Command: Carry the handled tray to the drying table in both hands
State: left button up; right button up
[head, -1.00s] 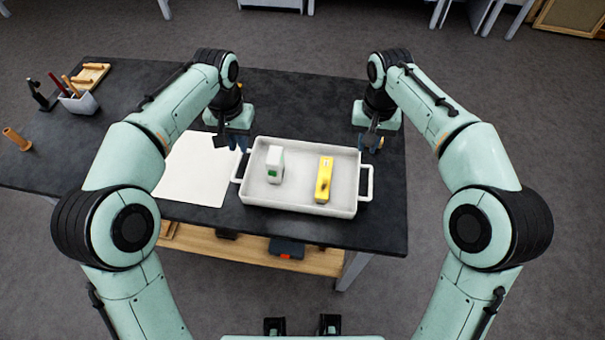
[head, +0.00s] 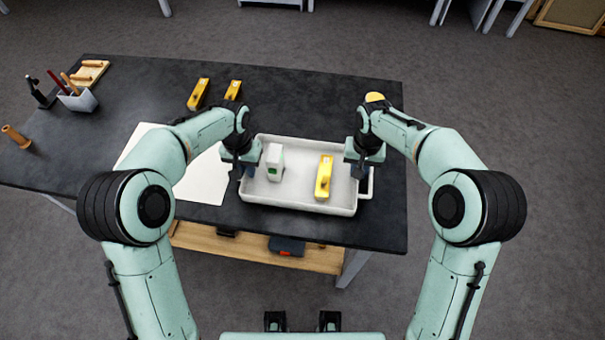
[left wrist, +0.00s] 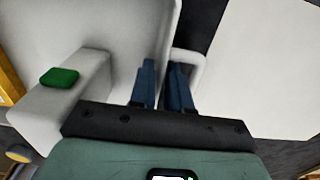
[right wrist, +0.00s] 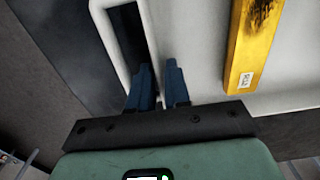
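The handled tray (head: 298,207) is a white, shallow rectangular tray lying on the dark table (head: 300,100). A white block with a green patch (head: 274,163) and a yellow block (head: 324,178) stand in it. My left gripper (left wrist: 163,80) is at the tray's left end, with its blue fingers close on either side of the end wall by the handle. My right gripper (right wrist: 160,80) is at the right end in the same way, one finger in the handle opening and one inside the tray. Both look shut on the tray. The head view largely hides the fingertips.
A white sheet (head: 205,185) lies left of the tray. Two yellow blocks (head: 199,94) stand behind my left arm. A pen cup (head: 78,101) and other small items stand at the far left. A wooden shelf (head: 260,252) holds things below. Furniture legs show at the back.

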pick_arm(q)
jog(key=shift+f, duration=0.15)
pick_arm(e)
jog(key=shift+f, duration=0.15)
pick_arm(q)
jog(key=shift+c, duration=0.3)
pick_arm(e)
jog(key=shift+c, duration=0.3)
pick_arm(q)
grip_shut()
pick_arm(e)
grip_shut()
